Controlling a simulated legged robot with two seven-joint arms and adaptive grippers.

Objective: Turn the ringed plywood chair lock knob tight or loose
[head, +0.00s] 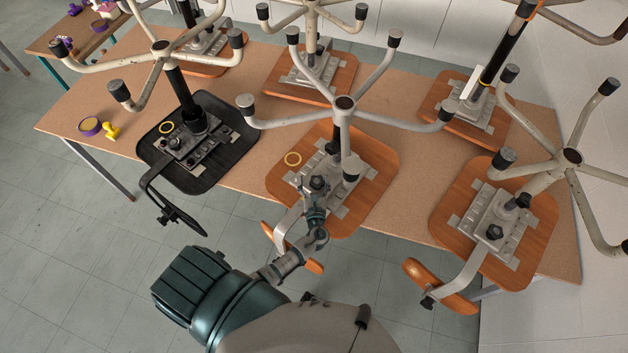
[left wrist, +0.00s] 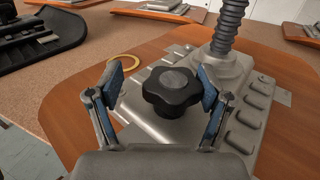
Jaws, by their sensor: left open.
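The ringed plywood chair lies upside down on the table, its orange-brown seat (head: 375,160) marked by a yellow ring (head: 292,159); the ring also shows in the left wrist view (left wrist: 123,61). A black lobed lock knob (left wrist: 172,91) sits on the grey seat mechanism (left wrist: 225,75). My left gripper (head: 317,192) is over that mechanism. In the left wrist view its blue-padded fingers (left wrist: 161,88) are open, one on each side of the knob. A gap shows at the left finger; the right finger is very close to the knob, and I cannot tell if it touches. My right gripper is not in view.
A black chair seat (head: 215,150) with its own yellow ring lies to the left, another plywood chair (head: 535,205) to the right. Upturned legs (head: 290,115) spread above the mechanism. A purple-yellow roll (head: 90,126) and a yellow object (head: 111,131) lie on the table's left.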

